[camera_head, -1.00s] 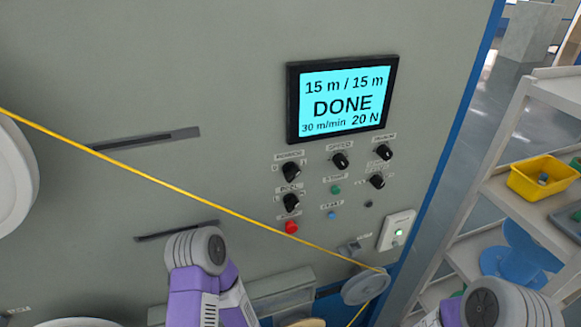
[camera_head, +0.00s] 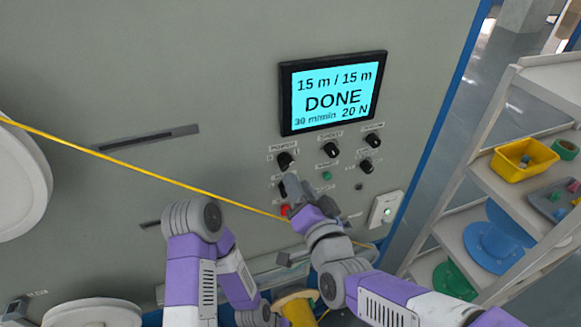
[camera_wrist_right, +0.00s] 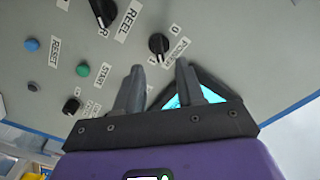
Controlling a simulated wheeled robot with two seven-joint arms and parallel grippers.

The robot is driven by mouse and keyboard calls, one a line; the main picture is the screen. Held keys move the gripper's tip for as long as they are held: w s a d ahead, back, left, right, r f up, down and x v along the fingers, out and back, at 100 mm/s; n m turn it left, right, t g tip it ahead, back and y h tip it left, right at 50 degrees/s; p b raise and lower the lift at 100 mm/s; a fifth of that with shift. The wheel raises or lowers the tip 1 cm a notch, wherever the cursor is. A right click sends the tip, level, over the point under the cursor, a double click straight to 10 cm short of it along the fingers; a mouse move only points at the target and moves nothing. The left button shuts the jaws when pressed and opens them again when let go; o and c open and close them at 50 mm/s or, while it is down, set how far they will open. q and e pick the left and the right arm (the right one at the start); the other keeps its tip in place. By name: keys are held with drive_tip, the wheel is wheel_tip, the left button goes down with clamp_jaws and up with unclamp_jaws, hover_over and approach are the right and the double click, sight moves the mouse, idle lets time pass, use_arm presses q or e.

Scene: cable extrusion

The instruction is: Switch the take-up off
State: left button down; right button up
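The take-up's grey panel (camera_head: 220,60) carries a lit screen (camera_head: 332,91) reading 15 m / 15 m, DONE, 30 m/min, 20 N. Below it a black POWER knob (camera_head: 285,161) sits at the upper left of the controls. In the right wrist view the POWER knob (camera_wrist_right: 158,43) shows just beyond and between my fingertips, with 0 and 1 marks; its setting is hard to tell. My right gripper (camera_head: 291,186) is open and empty, close to the panel below that knob; its spread fingers show in the wrist view (camera_wrist_right: 158,72). My left arm shows at the lower middle, its gripper out of frame.
The REEL knob (camera_wrist_right: 103,12), green START button (camera_wrist_right: 82,70) and blue RESET button (camera_wrist_right: 31,45) are close by. A yellow cable (camera_head: 150,178) crosses the panel behind my right gripper. A shelf (camera_head: 510,190) with a yellow bin (camera_head: 522,162) stands right.

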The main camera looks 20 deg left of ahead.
sight(289, 166)
drive_tip(key=shift+p+x, duration=0.35)
drive_tip(key=shift+x, duration=2.65)
clamp_jaws()
